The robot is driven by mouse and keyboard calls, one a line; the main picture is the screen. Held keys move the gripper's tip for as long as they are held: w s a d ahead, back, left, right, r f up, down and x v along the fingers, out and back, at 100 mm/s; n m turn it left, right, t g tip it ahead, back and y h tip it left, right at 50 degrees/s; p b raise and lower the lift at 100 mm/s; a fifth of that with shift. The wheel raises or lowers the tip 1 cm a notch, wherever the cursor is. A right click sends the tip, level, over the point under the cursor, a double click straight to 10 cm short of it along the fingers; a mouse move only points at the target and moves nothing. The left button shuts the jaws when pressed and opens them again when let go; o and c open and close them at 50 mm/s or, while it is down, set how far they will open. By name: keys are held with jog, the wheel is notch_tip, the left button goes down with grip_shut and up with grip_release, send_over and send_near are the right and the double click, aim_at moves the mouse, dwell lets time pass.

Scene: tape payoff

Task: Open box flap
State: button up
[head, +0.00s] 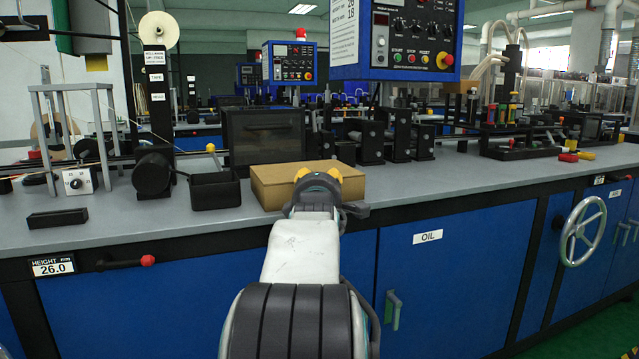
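A brown cardboard box (268,190) sits on the grey bench top, near its front edge at the middle of the head view. Its top looks flat and closed, but my arm covers part of its front and top. My gripper (318,174) is at the end of my outstretched arm, in front of and over the box in the picture. Two yellow parts show at its tip. I cannot tell whether the fingers touch the box or how far apart they are.
A small black open bin (214,191) stands just left of the box. A dark glass-fronted unit (263,138) is behind it. A black block (57,218) lies on the left of the grey bench (440,182). The bench top to the right of the box is clear.

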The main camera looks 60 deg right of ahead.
dwell(0.3)
grip_shut()
dwell(0.4)
